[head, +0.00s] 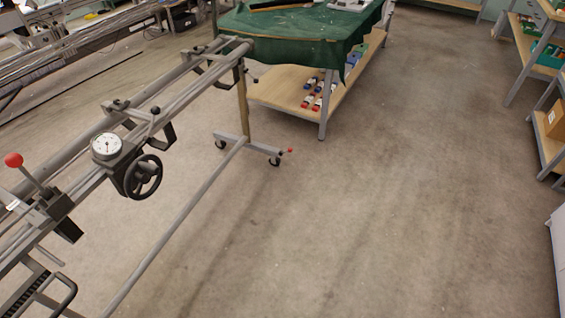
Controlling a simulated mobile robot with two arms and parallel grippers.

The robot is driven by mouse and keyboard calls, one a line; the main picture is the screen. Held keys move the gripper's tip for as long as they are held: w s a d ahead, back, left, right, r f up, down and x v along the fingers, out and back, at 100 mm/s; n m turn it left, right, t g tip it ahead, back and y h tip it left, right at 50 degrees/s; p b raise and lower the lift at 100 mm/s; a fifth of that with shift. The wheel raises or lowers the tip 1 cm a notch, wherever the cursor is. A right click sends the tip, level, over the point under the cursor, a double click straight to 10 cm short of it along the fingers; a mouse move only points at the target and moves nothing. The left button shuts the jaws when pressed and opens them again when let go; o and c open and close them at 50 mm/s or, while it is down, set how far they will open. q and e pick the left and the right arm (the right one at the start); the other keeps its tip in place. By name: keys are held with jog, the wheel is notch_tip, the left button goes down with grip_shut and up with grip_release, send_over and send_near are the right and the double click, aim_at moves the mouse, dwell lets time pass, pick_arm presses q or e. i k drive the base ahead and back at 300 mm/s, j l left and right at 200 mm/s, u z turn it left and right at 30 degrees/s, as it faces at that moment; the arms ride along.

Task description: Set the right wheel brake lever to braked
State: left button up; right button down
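A small lever with a red knob (290,150) sticks out beside the black caster wheel (274,161) at the near end of the grey foot (240,143) of a long machine frame. It is too small for me to tell whether it is set to braked. A second black caster (220,144) is at the foot's other end, with no red knob visible on it. Neither of my grippers shows in the head view.
The frame's long rails (170,105) run along the left, with a handwheel (143,177), a dial (106,147) and a larger red-knobbed lever (13,160). A low bar (190,215) runs to the foot. A green-draped table (300,40) stands behind. The floor (400,190) is clear.

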aim_at(290, 149)
jog(key=i+l, duration=0.25)
jog(key=i, duration=0.15)
jog(key=i+l, duration=0.1)
jog(key=i, duration=0.45)
jog(key=i+l+u, duration=0.1)
jog(key=i, duration=0.45)
jog(key=i+l, duration=0.2)
jog(key=i, duration=0.35)
jog(key=i+l+u, duration=0.1)
jog(key=i, duration=0.45)
